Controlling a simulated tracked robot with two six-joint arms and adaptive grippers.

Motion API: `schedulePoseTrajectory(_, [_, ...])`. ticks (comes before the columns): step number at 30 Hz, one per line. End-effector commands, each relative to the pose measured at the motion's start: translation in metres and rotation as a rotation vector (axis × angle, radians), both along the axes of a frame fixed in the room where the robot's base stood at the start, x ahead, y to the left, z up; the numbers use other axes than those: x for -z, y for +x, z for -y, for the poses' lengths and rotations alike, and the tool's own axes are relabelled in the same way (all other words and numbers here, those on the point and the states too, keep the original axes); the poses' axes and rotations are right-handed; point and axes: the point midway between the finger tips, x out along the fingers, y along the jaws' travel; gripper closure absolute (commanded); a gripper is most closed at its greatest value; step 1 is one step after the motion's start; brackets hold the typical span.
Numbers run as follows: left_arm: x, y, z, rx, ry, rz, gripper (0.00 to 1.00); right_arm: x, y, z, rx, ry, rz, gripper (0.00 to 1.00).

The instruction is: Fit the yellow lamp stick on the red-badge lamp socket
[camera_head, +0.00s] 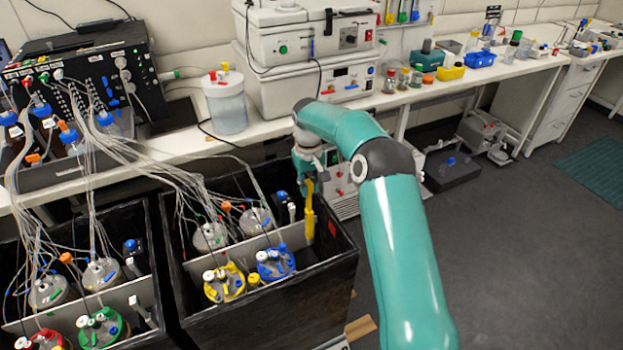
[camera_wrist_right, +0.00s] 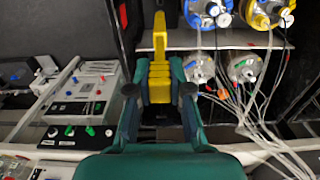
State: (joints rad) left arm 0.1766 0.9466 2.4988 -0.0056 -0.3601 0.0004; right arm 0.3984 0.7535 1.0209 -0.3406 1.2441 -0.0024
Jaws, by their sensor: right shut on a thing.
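The yellow lamp stick (camera_head: 309,222) hangs upright from my right gripper (camera_head: 308,178) over the right end of the right black box. In the right wrist view, my right gripper (camera_wrist_right: 159,92) is shut on the ribbed part of the yellow lamp stick (camera_wrist_right: 159,58), with a finger on each side. A red badge (camera_head: 333,229) shows on the box's inner right wall, just right of the stick's lower end. It also shows in the right wrist view (camera_wrist_right: 122,15). I cannot make out the socket itself. My left gripper is not in view.
The right black box (camera_head: 270,312) holds several capped vessels, including a yellow-topped one (camera_head: 224,283) and a blue-topped one (camera_head: 276,262). A light divider (camera_head: 240,250) crosses the box left of the stick. Loose tubes hang over its left part. A bench (camera_head: 395,100) with instruments stands behind.

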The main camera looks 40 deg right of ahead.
Motion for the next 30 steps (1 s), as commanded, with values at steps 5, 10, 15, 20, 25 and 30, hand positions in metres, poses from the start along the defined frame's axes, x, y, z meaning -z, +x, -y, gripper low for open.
schedulePoseTrajectory(5, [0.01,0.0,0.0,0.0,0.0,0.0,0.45,0.018,0.0,0.0,0.001,0.0,0.0,1.0])
schedulePoseTrajectory(10, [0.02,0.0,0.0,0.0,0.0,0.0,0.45,0.031,-0.001,0.001,0.001,0.0,0.0,1.0])
schedulePoseTrajectory(15, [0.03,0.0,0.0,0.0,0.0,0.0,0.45,0.045,-0.001,0.001,0.002,0.0,-0.001,1.0])
schedulePoseTrajectory(20, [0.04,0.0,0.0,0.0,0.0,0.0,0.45,0.058,-0.001,0.001,0.002,0.0,-0.001,1.0])
schedulePoseTrajectory(25, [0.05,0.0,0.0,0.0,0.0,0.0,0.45,0.072,-0.001,0.001,0.002,0.0,-0.001,1.0])
schedulePoseTrajectory(30, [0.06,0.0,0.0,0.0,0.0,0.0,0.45,0.085,-0.001,0.001,0.002,0.0,-0.001,1.0])
